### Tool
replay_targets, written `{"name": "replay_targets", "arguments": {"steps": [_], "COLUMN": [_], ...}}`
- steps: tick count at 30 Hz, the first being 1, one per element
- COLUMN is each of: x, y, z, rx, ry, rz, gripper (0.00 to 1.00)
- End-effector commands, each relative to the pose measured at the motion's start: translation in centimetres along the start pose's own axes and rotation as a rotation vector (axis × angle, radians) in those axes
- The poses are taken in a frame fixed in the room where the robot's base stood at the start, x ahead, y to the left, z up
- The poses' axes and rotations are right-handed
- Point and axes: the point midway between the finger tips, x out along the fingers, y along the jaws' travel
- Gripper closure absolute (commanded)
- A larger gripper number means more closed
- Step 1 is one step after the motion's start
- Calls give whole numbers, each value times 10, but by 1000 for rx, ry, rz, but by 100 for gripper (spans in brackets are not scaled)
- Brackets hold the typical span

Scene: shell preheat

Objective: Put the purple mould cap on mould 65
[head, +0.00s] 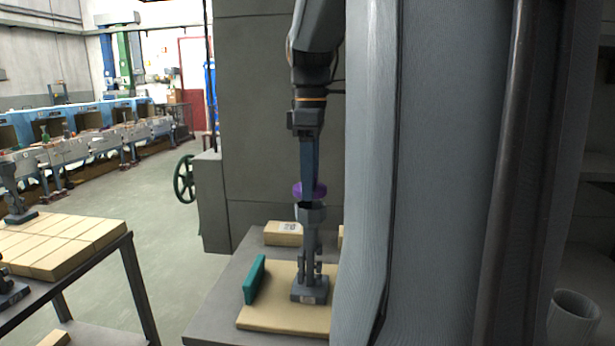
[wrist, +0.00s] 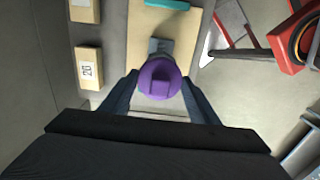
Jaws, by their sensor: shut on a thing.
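The purple mould cap (head: 321,189) is round and is held in my gripper (head: 307,188). A grey mould (head: 310,217) stands upright below it on a beige board (head: 262,313). The cap is right over the mould's top; I cannot tell whether they touch. The mould's base carries a small label too small to read. In the wrist view the cap (wrist: 160,80) sits between the two fingers of my gripper (wrist: 160,86). The cap hides most of the mould, and only its grey base (wrist: 160,47) shows beyond.
A teal block (head: 255,279) stands on the board left of the mould. A labelled beige box (head: 283,233) lies behind the board. A large grey upright (head: 365,150) stands close on the right. A table of beige slabs (head: 70,240) is at left, with open floor between.

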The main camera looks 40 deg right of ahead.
Motion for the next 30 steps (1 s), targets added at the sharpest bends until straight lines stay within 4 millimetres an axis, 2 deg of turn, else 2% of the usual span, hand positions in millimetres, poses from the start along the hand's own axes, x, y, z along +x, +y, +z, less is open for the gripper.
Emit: {"name": "replay_targets", "arguments": {"steps": [1, 6, 30], "x": [7, 14, 13], "y": [1, 1, 0], "z": [0, 0, 1], "rx": [1, 2, 2], "ry": [0, 0, 0], "rz": [1, 1, 1], "gripper": [67, 67, 67]}}
